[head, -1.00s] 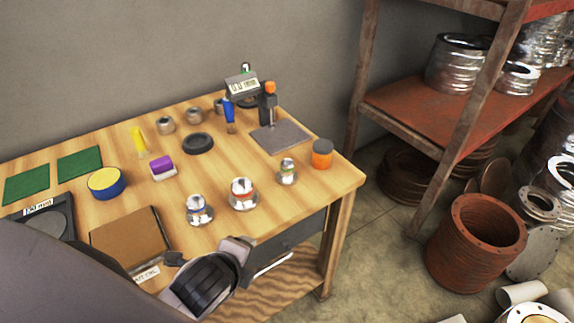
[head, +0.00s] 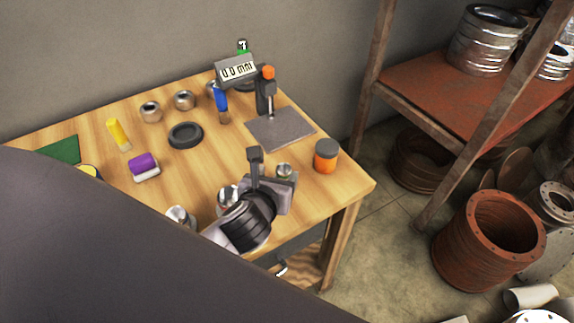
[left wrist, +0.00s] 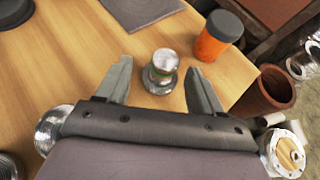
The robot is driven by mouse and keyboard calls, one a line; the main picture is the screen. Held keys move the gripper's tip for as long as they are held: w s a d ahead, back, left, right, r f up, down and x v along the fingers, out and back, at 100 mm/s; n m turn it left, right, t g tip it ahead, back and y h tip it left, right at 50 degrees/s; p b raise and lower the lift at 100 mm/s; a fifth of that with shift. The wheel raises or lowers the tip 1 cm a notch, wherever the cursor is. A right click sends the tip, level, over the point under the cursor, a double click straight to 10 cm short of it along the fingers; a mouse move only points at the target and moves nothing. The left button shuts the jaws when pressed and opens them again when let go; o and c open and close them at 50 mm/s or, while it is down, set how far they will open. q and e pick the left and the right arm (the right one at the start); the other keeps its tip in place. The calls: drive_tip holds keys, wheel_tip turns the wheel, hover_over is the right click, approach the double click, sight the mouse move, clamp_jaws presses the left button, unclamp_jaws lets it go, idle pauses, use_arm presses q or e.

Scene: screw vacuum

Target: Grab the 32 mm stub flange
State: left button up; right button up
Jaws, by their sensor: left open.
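Several metal stub flanges stand near the table's front edge. The small one (head: 284,171) at the right end of the row is partly hidden behind my left gripper (head: 270,172) in the head view. In the left wrist view this small flange (left wrist: 162,68) stands upright between the two spread fingers, apart from both. My left gripper is open and empty. A middle flange (head: 227,194) and a left flange (head: 178,215) are partly covered by my arm. No size marking can be read on them. My right gripper is not in view.
An orange container with a grey lid (head: 326,156) stands right of the small flange. Behind are a grey plate with a gauge stand (head: 280,128), a blue brush (head: 221,103) and a black ring (head: 186,135). A rusty shelf (head: 440,95) stands right of the table.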

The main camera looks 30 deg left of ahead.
sight(284, 170)
use_arm(q)
drive_tip(key=shift+d+b+x, duration=0.15)
drive_tip(key=shift+d+x, duration=0.05)
drive_tip(key=shift+x, duration=1.45)
drive_tip(key=shift+d+b+x, duration=0.15)
drive_tip(key=shift+x, duration=1.5)
drive_tip(key=shift+w+r, duration=0.15)
drive_tip(key=c, duration=1.2)
